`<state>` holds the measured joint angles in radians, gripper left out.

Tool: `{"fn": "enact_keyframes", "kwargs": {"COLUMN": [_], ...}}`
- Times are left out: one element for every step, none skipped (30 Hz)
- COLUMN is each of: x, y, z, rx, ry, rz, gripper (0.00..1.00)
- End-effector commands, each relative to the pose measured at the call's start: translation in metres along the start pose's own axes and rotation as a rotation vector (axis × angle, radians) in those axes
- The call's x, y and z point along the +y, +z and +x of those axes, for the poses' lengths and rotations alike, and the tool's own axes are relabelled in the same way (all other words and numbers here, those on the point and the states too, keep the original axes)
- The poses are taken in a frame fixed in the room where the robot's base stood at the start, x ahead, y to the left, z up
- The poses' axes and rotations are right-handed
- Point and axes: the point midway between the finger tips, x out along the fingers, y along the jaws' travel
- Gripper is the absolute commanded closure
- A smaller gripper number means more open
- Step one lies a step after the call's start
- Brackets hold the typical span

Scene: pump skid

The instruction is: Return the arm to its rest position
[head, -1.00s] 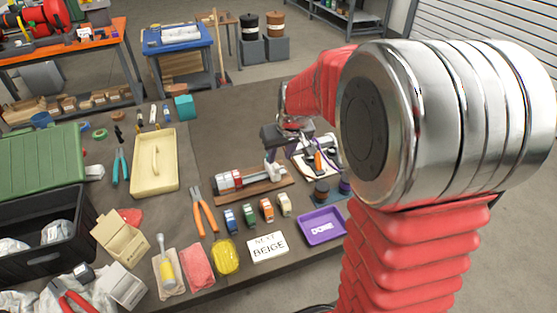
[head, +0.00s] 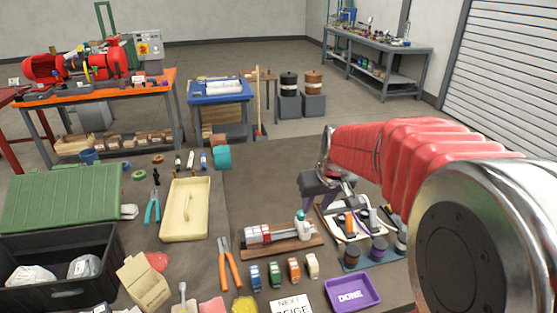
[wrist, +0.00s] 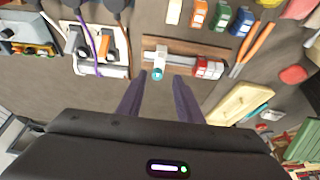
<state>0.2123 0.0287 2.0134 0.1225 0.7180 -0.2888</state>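My gripper (head: 322,190) hangs over the dark bench mat (head: 270,175), just behind a wooden block with a red and silver fixture (head: 270,235) as seen in the head view.
A white tray with an orange and purple item (head: 335,225) lies close to the right of the fixture. A purple DONE tray (head: 353,293), small coloured blocks (head: 294,268), orange pliers (head: 230,262) and a cream tray (head: 185,210) lie around. The mat behind the fixture is clear.

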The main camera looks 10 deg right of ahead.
Motion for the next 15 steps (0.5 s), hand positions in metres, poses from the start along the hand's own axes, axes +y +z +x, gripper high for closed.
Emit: {"fn": "enact_keyframes", "kwargs": {"x": [0.0,0.0,0.0,0.0,-0.001,-0.001,-0.002,-0.003,-0.004,-0.005,-0.007,-0.009,-0.011,-0.013,-0.016], "y": [0.0,0.0,0.001,0.002,0.004,0.01,0.016,0.023,0.034,0.041,0.046,0.054,0.059,0.064,0.07], "z": [0.0,0.0,0.0,0.0,0.001,0.003,0.005,0.007,0.007,0.005,0.003,-0.001,-0.003,-0.006,-0.01], "rx": [0.0,0.0,-0.003,-0.006,-0.012,-0.03,-0.045,-0.06,-0.078,-0.087,-0.094,-0.101,-0.105,-0.109,-0.113], "ry": [0.0,0.0,-0.001,-0.001,-0.002,-0.003,-0.004,-0.005,-0.004,-0.003,-0.002,-0.001,0.0,0.001,0.002], "rz": [0.002,0.006,0.013,0.02,0.029,0.043,0.052,0.061,0.076,0.083,0.089,0.094,0.098,0.102,0.106], "gripper": [0.67,0.67,0.67,0.67,0.67,0.67,0.67,0.67,0.67,0.67,0.67,0.67,0.67,0.67,0.67]}}
